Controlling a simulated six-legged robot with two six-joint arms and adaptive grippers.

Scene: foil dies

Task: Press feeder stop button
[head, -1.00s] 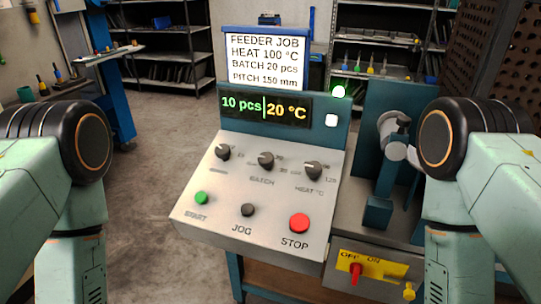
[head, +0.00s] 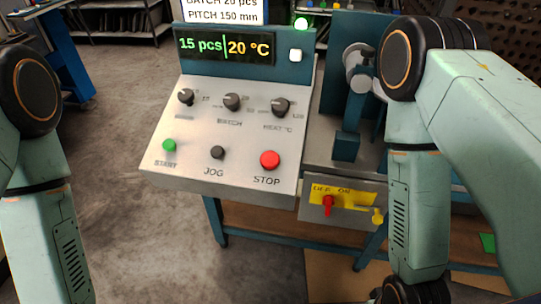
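The red STOP button (head: 270,160) is at the lower right of the sloped grey control panel (head: 190,132), with the word STOP below it. The black JOG button (head: 217,152) and the green START button (head: 169,146) are to its left. The display (head: 225,46) above reads 15 pcs and 20 °C. My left arm is at the left edge and my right arm is on the right, both clear of the panel. Neither gripper is in view.
Three black knobs, one of them HEAT (head: 281,107), sit above the buttons. A yellow OFF/ON plate with a red switch (head: 328,204) is below right. Open floor lies front left.

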